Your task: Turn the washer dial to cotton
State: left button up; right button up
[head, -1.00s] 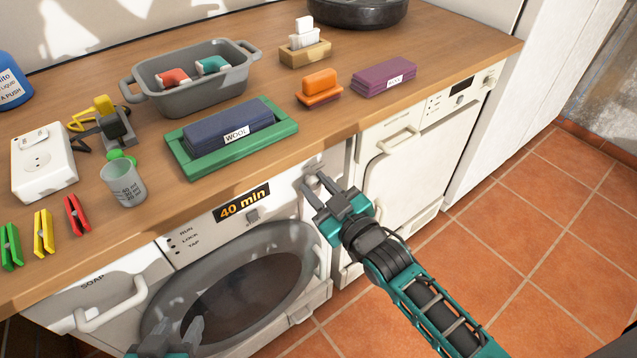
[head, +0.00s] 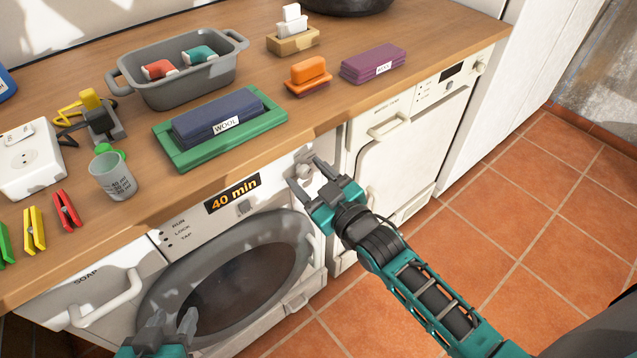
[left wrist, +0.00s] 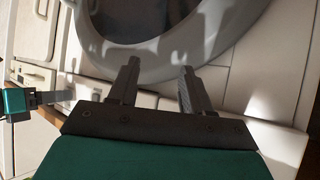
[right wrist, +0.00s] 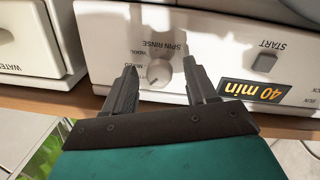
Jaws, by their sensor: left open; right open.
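The washer (head: 225,262) stands under the worktop, with its round door and a "40 min" display (head: 232,194). Its pale round dial (head: 303,171) is at the right end of the control panel. In the right wrist view the dial (right wrist: 159,73) appears upside down, with "SPIN", "RINSE" and "MIXED" legible around it; the pointer setting and a cotton label are not clear. My right gripper (head: 306,173) is open, its fingers on either side of the dial; contact cannot be told. My left gripper (head: 172,321) is open and empty, low in front of the washer door.
A start button (right wrist: 264,62) sits beside the display. A second white appliance (head: 405,150) stands to the right. The worktop (head: 300,115) above holds a grey tub (head: 190,85), a green tray (head: 268,124) with a blue block, and clothes pegs (head: 66,211). Tiled floor in front is open.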

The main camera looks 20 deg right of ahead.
pick_arm(q)
jog(key=shift+s+a+r+p, duration=0.15)
jog(key=shift+a+r+p, duration=0.15)
jog(key=shift+p, duration=0.45)
pick_arm(e)
jog(key=v, duration=1.2)
jog(key=shift+s, duration=0.4)
pick_arm(q)
jog(key=shift+r, duration=0.1)
pick_arm(e)
jog(key=shift+d, duration=0.1)
pick_arm(q)
jog(key=a+r+p, duration=0.1)
jog(key=p, duration=0.1)
jog(key=s+r+p, duration=0.1)
jog(key=p, duration=0.2)
jog(key=shift+a+r+y, duration=0.3)
jog(key=shift+a+y, duration=0.05)
jog(key=shift+y, duration=0.05)
pick_arm(e)
jog(key=s+f+m+g+h, duration=0.3)
jog(key=s+f+m+g, duration=0.1)
jog(key=f+g, duration=0.1)
jog(key=shift+d+f+g, duration=0.15)
jog(key=shift+f+g, duration=0.25)
jog(key=shift+f, duration=0.15)
pick_arm(q)
jog(key=shift+d, duration=0.15)
pick_arm(e)
jog(key=shift+s, duration=0.1)
